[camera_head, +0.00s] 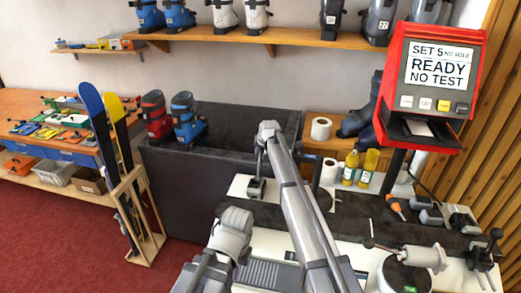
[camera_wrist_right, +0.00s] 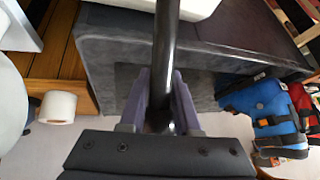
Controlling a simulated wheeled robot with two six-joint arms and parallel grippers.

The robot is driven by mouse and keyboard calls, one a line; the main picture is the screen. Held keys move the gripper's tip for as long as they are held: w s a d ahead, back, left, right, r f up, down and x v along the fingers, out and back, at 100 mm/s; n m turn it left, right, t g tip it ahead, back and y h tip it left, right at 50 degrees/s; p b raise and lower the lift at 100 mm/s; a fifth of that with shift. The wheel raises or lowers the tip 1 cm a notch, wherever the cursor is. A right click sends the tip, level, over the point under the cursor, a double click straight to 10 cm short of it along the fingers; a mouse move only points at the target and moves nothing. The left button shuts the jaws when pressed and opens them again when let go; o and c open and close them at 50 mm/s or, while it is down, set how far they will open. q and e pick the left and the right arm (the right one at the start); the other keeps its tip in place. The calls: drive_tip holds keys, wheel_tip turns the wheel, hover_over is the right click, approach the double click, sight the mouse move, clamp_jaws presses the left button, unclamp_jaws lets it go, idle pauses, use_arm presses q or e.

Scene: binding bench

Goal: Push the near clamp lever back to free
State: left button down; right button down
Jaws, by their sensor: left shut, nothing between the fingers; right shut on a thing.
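A clamp (camera_head: 256,188) with a dark upright lever (camera_head: 258,163) stands on the white bench top (camera_head: 236,189), at its back left corner. My right gripper (camera_head: 262,146) is at the top of this lever; its fingers are mostly hidden behind my wrist in the head view. In the right wrist view the right gripper (camera_wrist_right: 162,98) is shut around a black rod, the lever (camera_wrist_right: 166,45), which runs up between the two fingers. My left gripper (camera_head: 238,222) is lower, over the bench's left side, shut and empty. Its fingertips are hard to make out.
A dark bin (camera_head: 185,180) stands behind the bench, with red and blue boots (camera_head: 188,118) on its left. Paper rolls (camera_head: 321,128) and yellow bottles (camera_head: 369,165) stand right of my right arm. Another clamp (camera_head: 484,255) and a red display unit (camera_head: 430,85) are at the right.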

drive_tip(key=shift+w+a+r, duration=0.1)
drive_tip(key=shift+w+r, duration=0.05)
drive_tip(key=shift+w, duration=0.2)
idle(0.8)
drive_tip(key=c, duration=1.1)
unclamp_jaws()
drive_tip(key=o, duration=0.3)
drive_tip(key=shift+s+r, duration=0.1)
drive_tip(key=shift+r, duration=0.05)
drive_tip(key=o, duration=0.4)
drive_tip(key=shift+o, duration=0.2)
drive_tip(key=shift+s, duration=0.1)
drive_tip(key=p+v, duration=0.6)
drive_tip(key=v, duration=0.1)
drive_tip(key=shift+s+r+p, duration=0.25)
drive_tip(key=shift+s+p, duration=0.05)
drive_tip(key=shift+c, duration=0.2)
